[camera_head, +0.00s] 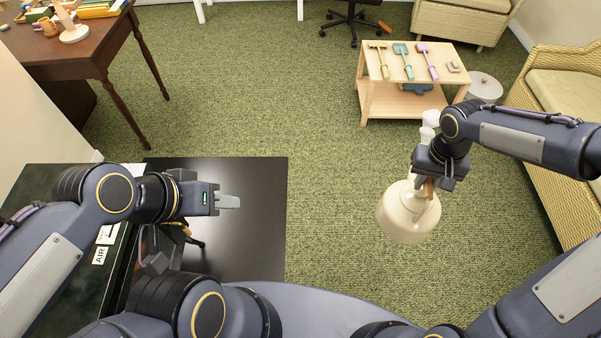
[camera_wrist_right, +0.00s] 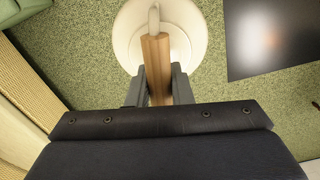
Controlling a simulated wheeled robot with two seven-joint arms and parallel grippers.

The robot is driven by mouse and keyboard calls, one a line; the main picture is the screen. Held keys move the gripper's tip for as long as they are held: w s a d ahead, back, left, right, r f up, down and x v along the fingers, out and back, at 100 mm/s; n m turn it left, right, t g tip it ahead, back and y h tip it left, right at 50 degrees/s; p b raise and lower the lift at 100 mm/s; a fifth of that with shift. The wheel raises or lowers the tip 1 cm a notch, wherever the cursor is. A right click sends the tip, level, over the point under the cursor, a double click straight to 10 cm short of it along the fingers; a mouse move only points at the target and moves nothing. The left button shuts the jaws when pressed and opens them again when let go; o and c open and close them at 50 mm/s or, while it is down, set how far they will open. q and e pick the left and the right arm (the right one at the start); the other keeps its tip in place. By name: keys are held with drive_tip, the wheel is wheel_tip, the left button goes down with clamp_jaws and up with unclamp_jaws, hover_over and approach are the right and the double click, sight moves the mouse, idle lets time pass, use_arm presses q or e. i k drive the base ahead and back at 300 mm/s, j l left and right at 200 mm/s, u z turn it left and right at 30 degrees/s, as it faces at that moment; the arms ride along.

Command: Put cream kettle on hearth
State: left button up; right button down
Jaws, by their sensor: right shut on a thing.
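The cream kettle (camera_head: 405,218) hangs upright from my right gripper (camera_head: 428,186), over the green carpet right of centre. In the right wrist view, the fingers (camera_wrist_right: 158,88) are closed on its wooden handle (camera_wrist_right: 155,55), and the cream body (camera_wrist_right: 190,30) shows beyond. The hearth (camera_head: 262,225) is a flat black shiny slab at lower left; it also shows in the right wrist view (camera_wrist_right: 285,60) at upper right. A wide strip of carpet lies between kettle and hearth. My left gripper (camera_head: 228,202) is over the hearth, holding nothing visible; its finger gap is not clear.
A dark stove (camera_head: 35,190) stands at the hearth's left, partly hidden by my left arm. A low wooden table (camera_head: 385,88) with several tools stands behind the kettle. A wicker sofa (camera_head: 560,100) is at right, a brown desk (camera_head: 95,45) at upper left. The middle carpet is clear.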

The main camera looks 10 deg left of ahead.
sight(257, 190)
drive_tip(key=i+u, duration=0.25)
drive_tip(key=u, duration=0.15)
drive_tip(key=i+u, duration=0.25)
drive_tip(key=u, duration=0.15)
drive_tip(key=i+l+u, duration=0.15)
drive_tip(key=u, duration=0.25)
drive_tip(key=i+l+u, duration=0.25)
drive_tip(key=u, duration=0.15)
drive_tip(key=i+l+u, duration=0.15)
drive_tip(key=u, duration=0.2)
drive_tip(key=i+l+u, duration=0.45)
drive_tip(key=u, duration=0.25)
